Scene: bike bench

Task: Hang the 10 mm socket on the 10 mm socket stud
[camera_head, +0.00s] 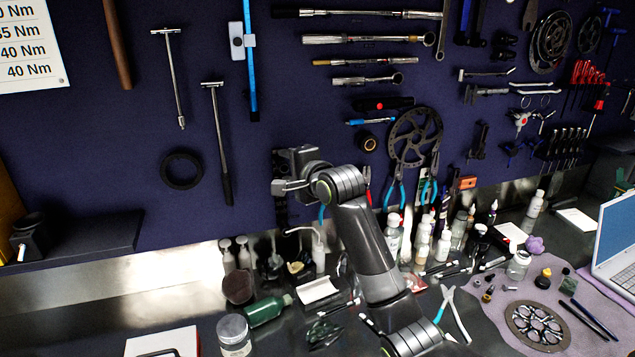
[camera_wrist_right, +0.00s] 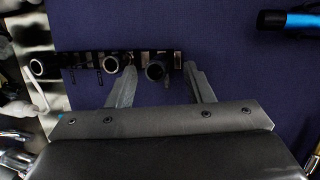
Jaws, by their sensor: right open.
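My right gripper (camera_head: 285,187) is up at the blue pegboard, left of the blue-handled pliers. In the right wrist view its two fingers (camera_wrist_right: 160,75) are apart and open. A dark rail (camera_wrist_right: 90,58) runs across the board there, with ring-shaped socket ends on it. One socket (camera_wrist_right: 154,71) sits at the rail between my fingertips; I cannot tell whether they touch it. Another socket (camera_wrist_right: 112,64) is just left of the left finger, and a third (camera_wrist_right: 38,67) is at the rail's left end. No size marking is readable, so I cannot tell which is 10 mm. My left gripper is not in view.
A brake rotor (camera_head: 415,137) and pliers (camera_head: 395,190) hang right of my gripper. A black ring (camera_head: 181,170) and T-handle tools hang to its left. Bottles (camera_head: 393,232) and a green bottle (camera_head: 268,310) crowd the bench below. Bare board surrounds the rail's right end.

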